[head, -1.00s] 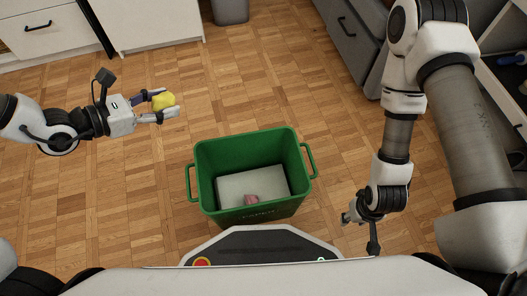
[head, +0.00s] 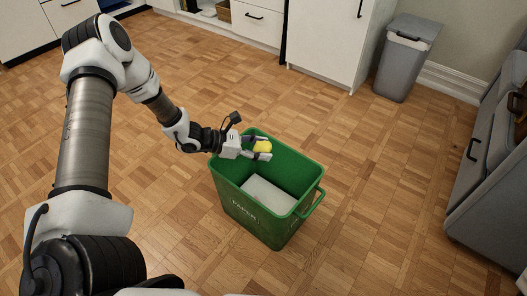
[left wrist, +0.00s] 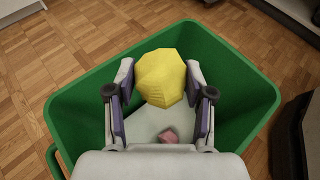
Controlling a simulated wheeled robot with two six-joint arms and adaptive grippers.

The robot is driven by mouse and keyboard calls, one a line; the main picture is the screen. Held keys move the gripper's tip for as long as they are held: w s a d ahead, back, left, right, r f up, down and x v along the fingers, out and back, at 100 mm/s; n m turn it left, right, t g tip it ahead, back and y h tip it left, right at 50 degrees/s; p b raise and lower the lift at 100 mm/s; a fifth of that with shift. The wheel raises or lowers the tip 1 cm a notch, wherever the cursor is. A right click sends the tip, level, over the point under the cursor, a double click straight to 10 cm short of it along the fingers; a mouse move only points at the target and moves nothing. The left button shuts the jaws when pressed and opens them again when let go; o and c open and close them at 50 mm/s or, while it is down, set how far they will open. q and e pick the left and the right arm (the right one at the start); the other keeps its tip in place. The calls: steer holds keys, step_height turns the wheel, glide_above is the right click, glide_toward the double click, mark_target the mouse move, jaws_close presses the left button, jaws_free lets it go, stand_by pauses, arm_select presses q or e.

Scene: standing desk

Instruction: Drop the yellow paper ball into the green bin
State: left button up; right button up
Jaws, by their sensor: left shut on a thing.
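The yellow paper ball (head: 263,147) is held between the fingers of my left gripper (head: 260,150). In the left wrist view the ball (left wrist: 161,78) sits between the two fingers, with the bin's inside below it. The green bin (head: 250,215) stands upright on the floor, open at the top, with "PAPER" lettering on its front. My left gripper is over the bin's opening near its back left rim. In the left wrist view the bin (left wrist: 236,84) surrounds the ball on several sides. My right gripper is not in the current views.
Inside the bin lie a white sheet-like thing (head: 268,194) and a pinkish crumpled piece (left wrist: 170,135). A grey lidded bin (head: 404,58) stands by the wall at the back right. The wooden floor around the green bin is clear.

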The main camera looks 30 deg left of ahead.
arm_select(q)
step_height(320, 180, down, 5)
steer(key=b, duration=0.3)
steer(key=shift+f+b, duration=0.1)
steer(key=shift+b, duration=0.2)
steer(key=o, duration=0.8)
steer(key=v, duration=0.7)
steer(key=shift+s+a, duration=0.15)
